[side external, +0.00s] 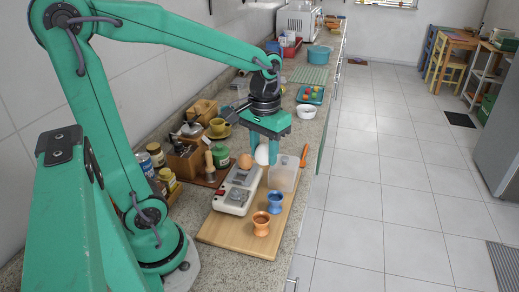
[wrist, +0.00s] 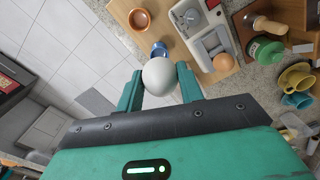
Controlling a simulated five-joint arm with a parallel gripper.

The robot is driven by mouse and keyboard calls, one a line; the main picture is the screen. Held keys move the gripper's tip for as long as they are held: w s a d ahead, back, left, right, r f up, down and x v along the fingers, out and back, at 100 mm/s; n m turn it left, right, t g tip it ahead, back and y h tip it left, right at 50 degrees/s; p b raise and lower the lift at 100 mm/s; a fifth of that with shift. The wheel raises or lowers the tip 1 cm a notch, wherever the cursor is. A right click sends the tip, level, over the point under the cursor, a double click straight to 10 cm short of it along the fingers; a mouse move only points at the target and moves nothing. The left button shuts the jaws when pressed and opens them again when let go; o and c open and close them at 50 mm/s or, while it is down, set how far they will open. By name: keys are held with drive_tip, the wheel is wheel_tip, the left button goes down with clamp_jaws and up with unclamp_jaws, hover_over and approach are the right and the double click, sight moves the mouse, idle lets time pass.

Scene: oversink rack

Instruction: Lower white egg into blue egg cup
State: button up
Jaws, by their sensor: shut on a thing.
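My gripper (side external: 263,152) is shut on the white egg (side external: 262,154) and holds it above the far part of the wooden board. In the wrist view the white egg (wrist: 159,76) sits between the two green fingers of my gripper (wrist: 160,88). The blue egg cup (side external: 275,201) stands upright on the board, nearer the side camera than the egg and apart from it. In the wrist view the blue egg cup (wrist: 158,49) shows just beyond the egg, which partly hides it. I see no egg in the cup in the side view.
An orange egg cup (side external: 261,223) stands on the wooden board (side external: 222,232), in front of the blue one. A grey-white device (side external: 236,190) and a clear container (side external: 284,177) flank the way to the cups. An orange-handled tool (side external: 304,155) lies at the right.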

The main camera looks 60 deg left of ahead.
drive_tip(key=w+f, duration=0.3)
drive_tip(key=f, duration=0.4)
drive_tip(key=shift+w+a+f, duration=0.2)
drive_tip(key=shift+w, duration=0.2)
idle(0.4)
drive_tip(key=shift+f, duration=0.25)
drive_tip(key=shift+f, duration=0.5)
drive_tip(key=shift+f, duration=2.25)
idle(2.6)
drive_tip(key=o, duration=1.1)
drive_tip(key=shift+c, duration=0.2)
